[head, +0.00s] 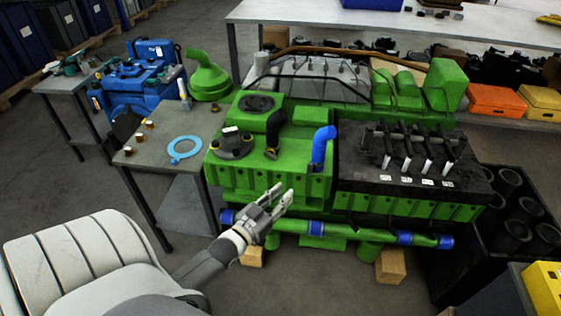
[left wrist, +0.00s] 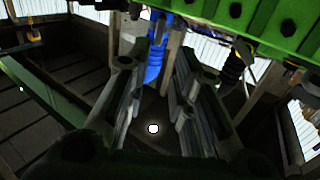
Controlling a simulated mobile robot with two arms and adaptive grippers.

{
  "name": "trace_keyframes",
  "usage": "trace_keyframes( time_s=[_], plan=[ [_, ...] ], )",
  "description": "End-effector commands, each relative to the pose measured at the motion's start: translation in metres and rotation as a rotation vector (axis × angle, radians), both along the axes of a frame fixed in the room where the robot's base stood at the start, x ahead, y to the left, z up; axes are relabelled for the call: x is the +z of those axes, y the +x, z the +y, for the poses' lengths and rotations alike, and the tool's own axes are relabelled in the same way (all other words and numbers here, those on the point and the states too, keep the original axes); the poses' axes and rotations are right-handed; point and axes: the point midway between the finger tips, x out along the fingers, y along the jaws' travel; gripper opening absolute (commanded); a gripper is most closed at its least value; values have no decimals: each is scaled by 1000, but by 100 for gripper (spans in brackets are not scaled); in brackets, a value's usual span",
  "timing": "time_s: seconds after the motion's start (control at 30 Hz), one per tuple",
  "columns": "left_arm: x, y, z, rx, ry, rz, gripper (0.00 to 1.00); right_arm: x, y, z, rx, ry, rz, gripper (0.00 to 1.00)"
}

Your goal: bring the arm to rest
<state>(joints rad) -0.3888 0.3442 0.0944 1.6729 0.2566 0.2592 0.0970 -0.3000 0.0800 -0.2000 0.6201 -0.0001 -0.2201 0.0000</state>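My left gripper (head: 283,194) reaches in from the lower left in the head view, in front of the green diesel engine (head: 262,178). Its two fingers are apart with nothing between them. The left wrist view also shows the gripper's fingers (left wrist: 158,65) spread, with a gap between them. The gripper appears in front of the engine's lower side, above the green pipe with blue bands (head: 345,233); whether it touches anything I cannot tell. My right gripper is in neither view.
A small grey table (head: 150,160) with a light blue ring (head: 185,149) stands left of the engine. A black crate of cylinders (head: 510,220) is at right. Behind is a long bench (head: 300,12) with orange (head: 494,101) and yellow boxes near it. Floor at lower centre is open.

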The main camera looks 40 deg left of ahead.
Motion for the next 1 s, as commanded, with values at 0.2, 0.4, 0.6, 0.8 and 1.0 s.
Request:
trace_keyframes(
  time_s=[0.2, 0.4, 0.6, 0.8, 1.0],
  plan=[
    [0, 0, 0, 0, 0, 0, 22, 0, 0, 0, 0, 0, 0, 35],
    [0, 0, 0, 0, 0, 0, 22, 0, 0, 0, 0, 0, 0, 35],
    [-33, -5, -2, 9, -2, 72, 22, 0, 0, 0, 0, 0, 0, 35],
    [-157, -44, -15, 24, 4, 361, 22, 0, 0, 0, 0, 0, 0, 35],
    [-285, -124, -46, 5, 25, 706, 22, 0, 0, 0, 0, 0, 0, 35]
  ],
)
